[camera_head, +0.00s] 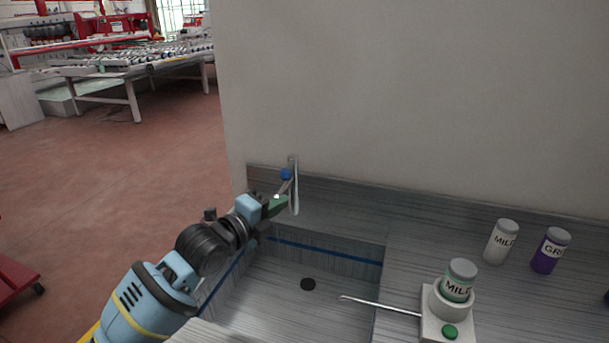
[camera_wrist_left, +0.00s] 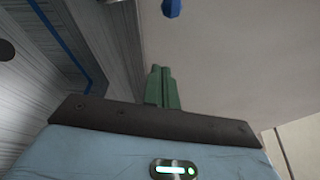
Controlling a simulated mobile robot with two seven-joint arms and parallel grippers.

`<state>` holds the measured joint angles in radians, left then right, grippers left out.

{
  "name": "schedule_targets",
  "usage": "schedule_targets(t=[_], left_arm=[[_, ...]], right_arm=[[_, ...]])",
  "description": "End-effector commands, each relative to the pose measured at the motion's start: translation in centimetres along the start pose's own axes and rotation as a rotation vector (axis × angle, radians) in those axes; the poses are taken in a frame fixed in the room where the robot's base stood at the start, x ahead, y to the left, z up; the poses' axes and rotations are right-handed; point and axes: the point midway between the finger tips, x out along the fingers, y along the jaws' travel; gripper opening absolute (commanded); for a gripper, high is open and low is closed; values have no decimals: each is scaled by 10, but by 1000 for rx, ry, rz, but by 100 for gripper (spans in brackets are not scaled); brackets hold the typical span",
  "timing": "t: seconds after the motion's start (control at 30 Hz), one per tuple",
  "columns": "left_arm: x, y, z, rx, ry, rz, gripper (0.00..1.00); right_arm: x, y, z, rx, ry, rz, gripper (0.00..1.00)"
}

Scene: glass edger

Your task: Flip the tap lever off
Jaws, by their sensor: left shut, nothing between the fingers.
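The tap (camera_head: 295,200) is a slim pale upright fitting at the wall behind the sink. Its lever has a blue ball end (camera_head: 286,174), also at the top edge of the left wrist view (camera_wrist_left: 172,8). I cannot tell the lever's exact angle. My left gripper (camera_head: 279,204) has green fingers, pressed together and empty; they also show in the left wrist view (camera_wrist_left: 161,70). In the head view they are just below the blue ball, in front of the tap's lower part. Whether they touch the tap is unclear. My right gripper is not in view.
The grey sink basin (camera_head: 270,310) has a blue line and a dark drain (camera_head: 308,284). On the right counter stand a white holder (camera_head: 432,328) with a green-labelled bottle (camera_head: 458,281) and thin spout, a white bottle (camera_head: 500,242) and a purple bottle (camera_head: 550,250).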

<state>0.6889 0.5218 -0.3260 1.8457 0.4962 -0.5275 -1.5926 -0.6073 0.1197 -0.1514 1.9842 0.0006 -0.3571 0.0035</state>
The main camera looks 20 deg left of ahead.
Motion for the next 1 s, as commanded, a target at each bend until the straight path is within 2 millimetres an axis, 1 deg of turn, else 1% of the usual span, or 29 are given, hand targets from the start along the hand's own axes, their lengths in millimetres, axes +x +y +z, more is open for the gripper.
schedule_targets(t=[0.37, 0.53, 0.67, 1.0], left_arm=[[0, 0, 0, 0, 0, 0, 0], [8, 0, 0, -1, -1, -1, 0], [24, -1, 0, -2, -1, -1, 0], [75, 0, -1, -3, 0, -1, 0]], right_arm=[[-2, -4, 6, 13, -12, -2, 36], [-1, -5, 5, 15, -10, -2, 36], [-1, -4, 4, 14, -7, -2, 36], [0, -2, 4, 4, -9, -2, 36]])
